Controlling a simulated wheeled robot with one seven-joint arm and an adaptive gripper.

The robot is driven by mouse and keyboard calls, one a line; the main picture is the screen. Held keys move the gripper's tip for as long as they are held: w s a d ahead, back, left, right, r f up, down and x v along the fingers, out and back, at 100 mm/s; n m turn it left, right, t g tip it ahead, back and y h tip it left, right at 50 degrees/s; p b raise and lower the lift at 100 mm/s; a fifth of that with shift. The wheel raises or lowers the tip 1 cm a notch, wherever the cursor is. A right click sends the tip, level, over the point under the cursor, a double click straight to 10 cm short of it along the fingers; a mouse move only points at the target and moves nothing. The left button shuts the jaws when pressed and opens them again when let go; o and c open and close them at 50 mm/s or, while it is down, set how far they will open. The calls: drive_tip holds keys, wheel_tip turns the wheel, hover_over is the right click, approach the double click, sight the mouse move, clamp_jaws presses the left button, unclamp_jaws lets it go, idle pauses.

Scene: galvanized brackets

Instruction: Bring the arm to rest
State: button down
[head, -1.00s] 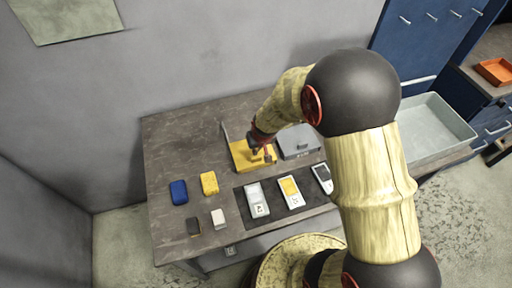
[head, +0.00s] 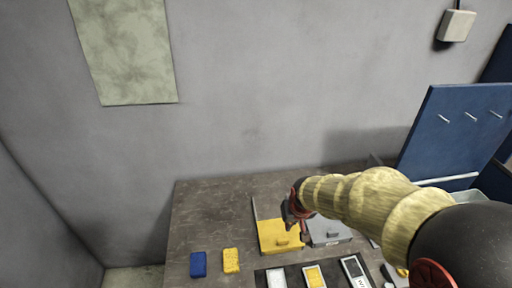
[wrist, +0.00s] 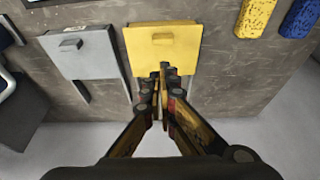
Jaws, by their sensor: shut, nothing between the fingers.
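My gripper (head: 297,222) is shut and empty in the head view, above the workbench beside the upper right part of a yellow flat box (head: 274,237) with a small handle. In the wrist view my gripper (wrist: 163,72) points at the lower edge of the same yellow box (wrist: 150,43), its closed fingers overlapping that edge in the picture. I cannot tell the gap between them. My arm reaches in from the lower right of the head view and hides part of the bench.
A grey flat box (head: 328,238) stands right of the yellow one. A blue block (head: 198,264) and a yellow block (head: 231,261) lie to the left. Several cards or devices lie on a dark mat in front. A blue pegboard panel (head: 455,135) stands at right. The bench's left part (head: 205,210) is clear.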

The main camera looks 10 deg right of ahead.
drive_tip(key=s+r+t+b, duration=0.1)
drive_tip(key=s+r+b, duration=0.1)
drive_tip(key=s+r, duration=0.5)
drive_tip(key=s+r+b, duration=0.2)
drive_tip(key=s+r, duration=0.6)
drive_tip(key=s, duration=0.5)
drive_tip(key=shift+s+r+t+b, duration=0.25)
drive_tip(key=shift+t+b, duration=0.1)
drive_tip(key=shift+t, duration=0.05)
